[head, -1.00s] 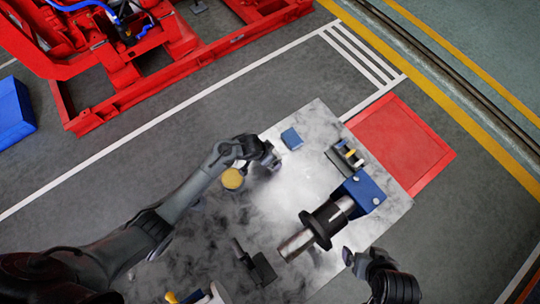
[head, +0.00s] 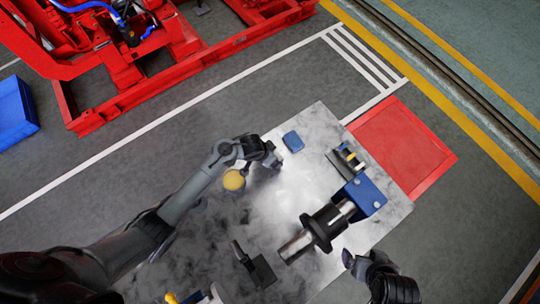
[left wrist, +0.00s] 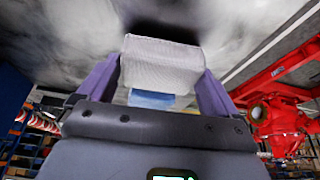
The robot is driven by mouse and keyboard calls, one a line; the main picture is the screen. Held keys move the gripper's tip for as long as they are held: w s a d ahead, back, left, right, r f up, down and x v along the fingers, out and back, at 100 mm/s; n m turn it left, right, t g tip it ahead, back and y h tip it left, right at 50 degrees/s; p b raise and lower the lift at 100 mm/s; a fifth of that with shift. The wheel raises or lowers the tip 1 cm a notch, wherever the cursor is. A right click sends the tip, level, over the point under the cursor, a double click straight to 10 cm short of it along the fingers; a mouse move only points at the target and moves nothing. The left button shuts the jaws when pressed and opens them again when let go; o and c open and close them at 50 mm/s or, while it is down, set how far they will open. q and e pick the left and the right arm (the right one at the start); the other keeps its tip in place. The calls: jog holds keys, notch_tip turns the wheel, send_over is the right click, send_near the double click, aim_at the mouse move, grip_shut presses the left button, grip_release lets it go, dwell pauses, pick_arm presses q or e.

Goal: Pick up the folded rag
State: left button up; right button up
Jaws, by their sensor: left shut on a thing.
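My left gripper (head: 272,160) hangs over the upper left part of the pale marbled table (head: 300,190). In the left wrist view its two purple fingers (left wrist: 162,80) are shut on the folded rag (left wrist: 163,62), a whitish, woven-looking block. A blue patch (left wrist: 150,98) shows between the rag and the palm; I cannot tell whether it belongs to the rag. A dark shadow lies on the table close by the rag. In the head view the rag cannot be made out at the gripper. My right gripper (head: 348,258) is by the table's right front edge, its opening unclear.
A small blue block (head: 293,141) lies just beyond my left gripper. A dark shaft with a flange (head: 325,225) and a blue block (head: 364,193) fill the table's right side. A black bracket (head: 258,268) stands near the front. The red pumpset frame (head: 120,70) is beyond the table.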

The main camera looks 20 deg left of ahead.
pick_arm(q)
notch_tip(320, 180, up, 3)
jog(key=shift+r+p, duration=0.1)
jog(key=shift+p, duration=0.2)
jog(key=s+d+r, duration=0.2)
jog(key=d, duration=0.1)
jog(key=s+d+r, duration=0.2)
jog(key=d, duration=0.1)
jog(key=s+d+r, duration=0.2)
jog(key=d, duration=0.2)
jog(key=shift+r, duration=0.2)
jog(key=shift+c, duration=0.6)
